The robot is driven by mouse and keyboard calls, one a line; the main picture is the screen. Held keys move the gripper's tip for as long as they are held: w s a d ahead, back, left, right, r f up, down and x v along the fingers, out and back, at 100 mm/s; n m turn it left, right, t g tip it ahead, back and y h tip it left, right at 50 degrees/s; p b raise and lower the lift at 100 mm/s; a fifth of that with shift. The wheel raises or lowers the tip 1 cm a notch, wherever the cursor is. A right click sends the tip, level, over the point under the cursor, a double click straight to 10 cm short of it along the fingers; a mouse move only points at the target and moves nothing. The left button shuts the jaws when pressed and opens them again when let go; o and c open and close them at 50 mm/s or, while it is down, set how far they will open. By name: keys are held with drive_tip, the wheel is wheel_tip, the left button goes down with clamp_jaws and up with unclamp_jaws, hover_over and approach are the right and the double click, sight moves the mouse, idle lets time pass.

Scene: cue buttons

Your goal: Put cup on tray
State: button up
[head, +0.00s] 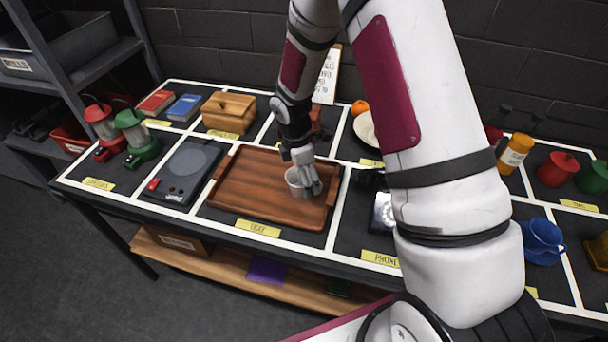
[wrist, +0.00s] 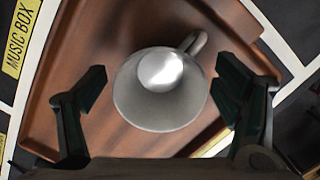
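A grey metal cup (head: 296,185) stands on the right half of the brown wooden tray (head: 245,185) in the head view. In the wrist view the cup (wrist: 160,100) sits in the middle with its handle toward the upper right, over the tray's (wrist: 80,50) brown surface. My gripper (head: 306,172) is down at the cup in the head view. In the wrist view the gripper's (wrist: 160,88) dark fingers are spread on either side of the cup. A gap shows at the left finger; the right finger is close to the cup's side.
A dark flat device (head: 185,168) lies left of the tray, and a wooden box (head: 229,112) stands behind it. Red (head: 103,128) and green (head: 136,135) lanterns stand at the far left. A blue cup (head: 543,240) stands at the right. The tray's left half is clear.

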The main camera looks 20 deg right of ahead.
drive_tip(key=s+r+m+t, duration=0.1)
drive_tip(key=s+r+m, duration=0.1)
drive_tip(key=r, duration=0.8)
drive_tip(key=s+r+m, duration=0.2)
drive_tip(key=r, duration=0.9)
drive_tip(key=s+r+m+t, duration=0.1)
drive_tip(key=s+r+m, duration=0.3)
drive_tip(key=s, duration=0.3)
drive_tip(key=s+r+m+t+y, duration=0.1)
drive_tip(key=s+r+m, duration=0.3)
drive_tip(key=s, duration=0.3)
drive_tip(key=s+r+m+t, duration=0.2)
drive_tip(key=s+r+m, duration=0.2)
drive_tip(key=s+m, duration=0.2)
drive_tip(key=shift+s+a, duration=0.35)
drive_tip(key=shift+s, duration=0.6)
